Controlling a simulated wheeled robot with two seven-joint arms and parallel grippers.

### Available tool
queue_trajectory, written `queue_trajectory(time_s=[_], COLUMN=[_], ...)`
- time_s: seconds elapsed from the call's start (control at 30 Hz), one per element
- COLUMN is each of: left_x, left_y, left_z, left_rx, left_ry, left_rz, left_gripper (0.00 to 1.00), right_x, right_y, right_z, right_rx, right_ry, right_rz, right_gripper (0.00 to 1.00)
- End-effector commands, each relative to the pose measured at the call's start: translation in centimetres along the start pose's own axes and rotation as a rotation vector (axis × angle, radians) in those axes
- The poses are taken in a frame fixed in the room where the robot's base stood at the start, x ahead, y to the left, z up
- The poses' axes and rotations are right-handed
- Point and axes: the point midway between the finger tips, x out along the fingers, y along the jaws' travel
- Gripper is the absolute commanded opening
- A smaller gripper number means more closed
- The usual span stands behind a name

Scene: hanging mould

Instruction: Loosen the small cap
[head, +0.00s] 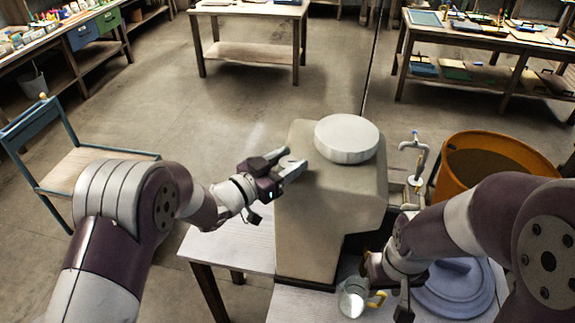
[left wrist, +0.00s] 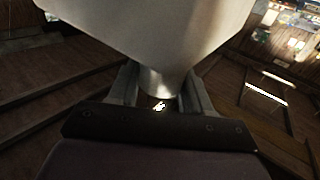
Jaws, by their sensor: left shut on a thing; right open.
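The beige mould (head: 330,205) stands on a pale table with a wide round cap (head: 347,137) on top. My left gripper (head: 294,165) is at the mould's upper left side, shut on the small cap (head: 288,160), which is mostly hidden by the fingers in the head view. In the left wrist view, the small cap (left wrist: 164,82) is a short pale stub between the two fingers, touching the mould body (left wrist: 150,35). My right gripper (head: 385,280) is open, low at the front right, beside a clear jug (head: 352,298) with a yellow handle; its fingertips are partly hidden.
A blue-grey round lid (head: 455,285) lies on the table at the right, under my right arm. A tap (head: 414,150) and an orange tub (head: 490,140) are behind it. A chair (head: 85,165) stands at the left.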

Motion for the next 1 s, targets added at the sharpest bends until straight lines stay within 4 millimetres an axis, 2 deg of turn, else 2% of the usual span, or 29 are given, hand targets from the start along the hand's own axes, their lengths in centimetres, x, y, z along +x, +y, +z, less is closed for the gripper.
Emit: queue_trajectory(time_s=[0.03, 0.3, 0.53, 0.73, 1.0], left_x=[0.1, 0.1, 0.1, 0.2, 0.2], left_y=[0.1, 0.3, 0.3, 0.3, 0.1], left_z=[0.3, 0.5, 0.3, -0.1, -0.5], left_rx=[0.002, 0.003, 0.000, 0.000, 0.000], left_ry=[0.006, 0.008, 0.007, 0.005, 0.005], left_rz=[-0.033, -0.279, -0.497, -0.686, -0.924], left_gripper=[0.18, 0.18, 0.18, 0.19, 0.18], right_x=[1.0, 4.6, 7.2, 7.7, 6.6], right_y=[0.0, 0.0, 0.0, 0.0, 0.0], right_z=[0.1, 0.6, 0.9, 0.9, 0.8], right_rx=[0.000, 0.000, 0.000, 0.000, 0.000], right_ry=[0.000, 0.000, 0.000, 0.000, 0.000], right_rz=[0.000, 0.000, 0.000, 0.000, 0.000], right_gripper=[0.43, 0.43, 0.43, 0.43, 0.43])
